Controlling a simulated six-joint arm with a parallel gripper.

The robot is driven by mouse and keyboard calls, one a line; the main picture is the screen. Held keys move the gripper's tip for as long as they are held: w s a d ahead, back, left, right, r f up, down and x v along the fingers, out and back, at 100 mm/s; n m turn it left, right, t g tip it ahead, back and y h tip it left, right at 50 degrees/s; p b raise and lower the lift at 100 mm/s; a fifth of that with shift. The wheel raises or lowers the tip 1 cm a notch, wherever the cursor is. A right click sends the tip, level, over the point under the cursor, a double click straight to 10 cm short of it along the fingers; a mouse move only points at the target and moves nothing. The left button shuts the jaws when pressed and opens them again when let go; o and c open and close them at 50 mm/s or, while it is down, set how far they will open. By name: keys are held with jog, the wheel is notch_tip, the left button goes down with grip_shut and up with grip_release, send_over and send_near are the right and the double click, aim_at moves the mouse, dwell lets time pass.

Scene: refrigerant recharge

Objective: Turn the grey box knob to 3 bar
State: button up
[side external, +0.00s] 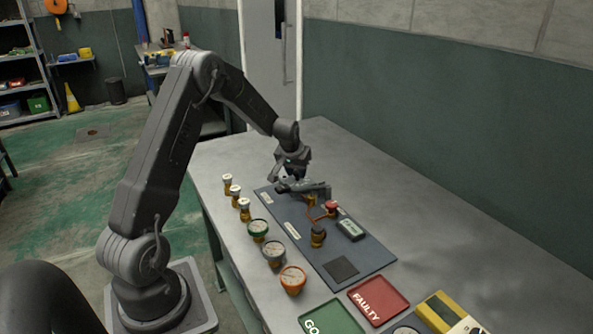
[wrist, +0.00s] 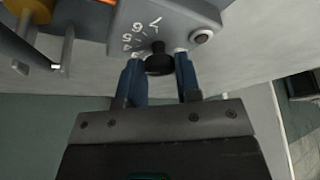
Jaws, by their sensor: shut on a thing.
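The grey box (wrist: 175,14) fills the top of the wrist view, with a curved scale whose white figures 7, 6, 5 and 4 I can make out. Its black knob (wrist: 158,63) sits between the two blue fingers of my gripper (wrist: 160,72), which is shut on it. The knob's pointer is too dark to read, so I cannot tell its setting. A round button (wrist: 201,36) is on the box to the right of the knob. In the side view my gripper (side external: 291,178) is down at the grey box (side external: 312,189) on the dark mat (side external: 300,245).
Brass pipework with a red valve (side external: 331,207) and a digital meter (side external: 351,230) stand close beside the box. A green tray (side external: 335,320) and a red tray (side external: 385,292) lie in front.

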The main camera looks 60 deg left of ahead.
jog(key=o, duration=0.9)
jog(key=v, duration=1.3)
jog(key=shift+s+r, duration=0.2)
jog(key=shift+r, duration=0.15)
